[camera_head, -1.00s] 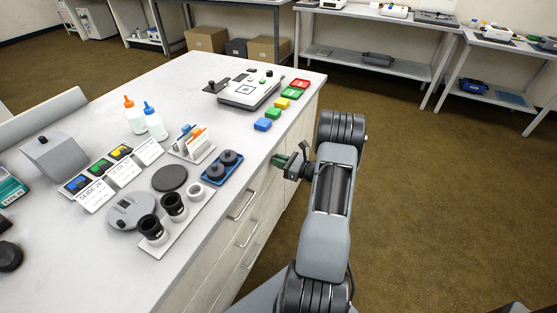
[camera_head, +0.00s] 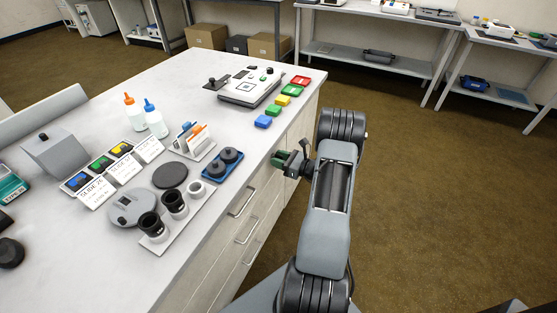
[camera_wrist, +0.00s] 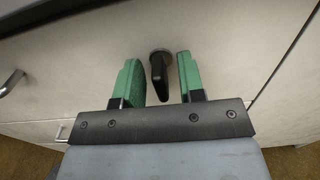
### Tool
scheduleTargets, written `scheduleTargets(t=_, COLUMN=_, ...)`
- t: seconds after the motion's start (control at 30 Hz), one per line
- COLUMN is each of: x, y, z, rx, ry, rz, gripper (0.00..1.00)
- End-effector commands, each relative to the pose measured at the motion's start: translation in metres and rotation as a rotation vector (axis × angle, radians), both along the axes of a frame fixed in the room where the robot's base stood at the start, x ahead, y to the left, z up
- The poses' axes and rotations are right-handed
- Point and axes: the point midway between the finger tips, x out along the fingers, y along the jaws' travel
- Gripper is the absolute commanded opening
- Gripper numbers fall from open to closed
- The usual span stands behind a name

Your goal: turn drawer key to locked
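The drawer key (camera_wrist: 158,68) shows in the wrist view as a dark key in a round lock on the pale drawer front (camera_wrist: 80,60). Its bow looks nearly upright, tilted slightly. My gripper (camera_wrist: 158,72) has two green fingers, one on each side of the key, with a gap to each. It is open. In the head view my gripper (camera_head: 285,161) is at the right side of the bench, close to the cabinet front. The key is hidden there behind the gripper.
Drawer handles (camera_head: 242,203) stick out from the cabinet front below and to the left of my gripper. Another handle (camera_wrist: 11,83) is at the left of the wrist view. The bench top (camera_head: 230,130) holds bottles, slides and eyepieces. The floor at right is free.

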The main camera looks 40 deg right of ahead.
Motion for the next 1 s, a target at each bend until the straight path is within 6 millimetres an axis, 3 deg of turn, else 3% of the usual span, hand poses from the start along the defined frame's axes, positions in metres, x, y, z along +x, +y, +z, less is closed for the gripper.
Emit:
scheduleTargets(t=0.23, x=-0.014, y=-0.009, z=0.001, rx=0.000, ry=0.000, rz=-0.004, gripper=0.36)
scheduleTargets(t=0.7, x=-0.095, y=-0.051, z=0.001, rx=0.000, ry=-0.001, rz=-0.004, gripper=0.36)
scheduleTargets(t=1.0, x=-0.120, y=-0.064, z=0.000, rx=0.000, ry=0.000, rz=-0.001, gripper=0.36)
